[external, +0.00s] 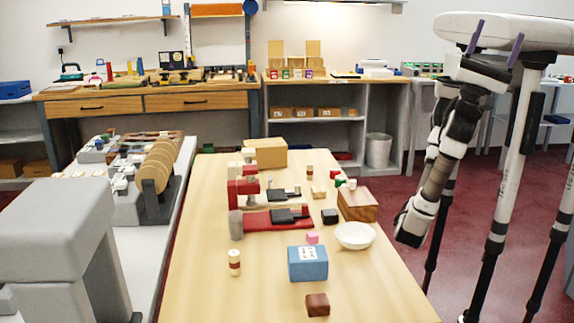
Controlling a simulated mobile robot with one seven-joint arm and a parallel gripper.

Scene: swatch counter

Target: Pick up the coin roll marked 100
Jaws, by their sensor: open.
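A small upright roll (234,262), cream with reddish-brown bands, stands on the near left part of the wooden counter. A similar banded roll (310,171) stands farther back near the middle. I cannot read a 100 on either one. My gripper (408,238) hangs at the right, off the counter's right edge and apart from both rolls. It is open, with nothing visible in it; its fingers are small and hard to make out.
On the counter (205,290), a blue box (307,263), white bowl (355,236), brown block (317,304) and wooden box (357,204) stand toward the right. Red-based devices (278,220) stand in the middle. The near left surface around the roll is clear.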

